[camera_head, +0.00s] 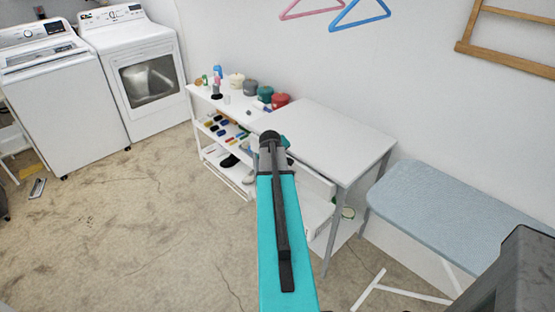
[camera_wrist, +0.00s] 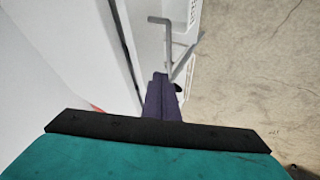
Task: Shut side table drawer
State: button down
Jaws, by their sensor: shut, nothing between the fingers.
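The side table (camera_head: 335,135) has a white top and grey legs, and stands against the wall in the head view. A white drawer (camera_head: 317,205) shows below its top, partly hidden behind my arm; it appears to stick out from under the top. How far out it is, I cannot tell. In the wrist view my gripper (camera_wrist: 161,78) is shut and empty, its dark fingers beside a white panel (camera_wrist: 147,40) and a grey bar (camera_wrist: 168,35). Whether they touch is unclear. My arm hides the gripper in the head view.
A white shelf (camera_head: 246,190) with jars and small items stands left of the table. An ironing board (camera_head: 450,210) stands close on the right. A washer (camera_head: 60,100) and dryer (camera_head: 148,80) are at the back left. The floor (camera_head: 130,230) at the left is mostly clear.

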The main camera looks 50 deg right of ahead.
jog(key=shift+p+v, duration=0.35)
jog(key=shift+v, duration=1.2)
jog(key=shift+s+d, duration=0.1)
jog(key=w+a+f+n+g+y, duration=0.1)
jog(key=w+a+f+y, duration=0.1)
jog(key=a+f, duration=0.95)
jog(key=w+a+f+g+y, duration=0.15)
jog(key=a+f, duration=0.55)
jog(key=a, duration=0.9)
jog(key=s+a+f+g+y, duration=0.1)
jog(key=s+a+f, duration=0.15)
jog(key=a, duration=0.25)
jog(key=s+a+f+n+y, duration=0.1)
jog(key=a+f, duration=0.2)
jog(key=a, duration=0.2)
jog(key=s+a+f+g+y, duration=0.1)
jog(key=s+a+f, duration=0.1)
jog(key=a+f, duration=0.15)
jog(key=s+a+f+g, duration=0.2)
jog(key=s+a+f, duration=0.1)
jog(key=s+a, duration=0.6)
jog(key=s+a+f+n+g, duration=0.1)
jog(key=s+a+f+g, duration=0.2)
jog(key=s+a, duration=0.7)
jog(key=shift+s+f, duration=0.25)
jog(key=shift+s, duration=0.4)
jog(key=shift+s, duration=0.1)
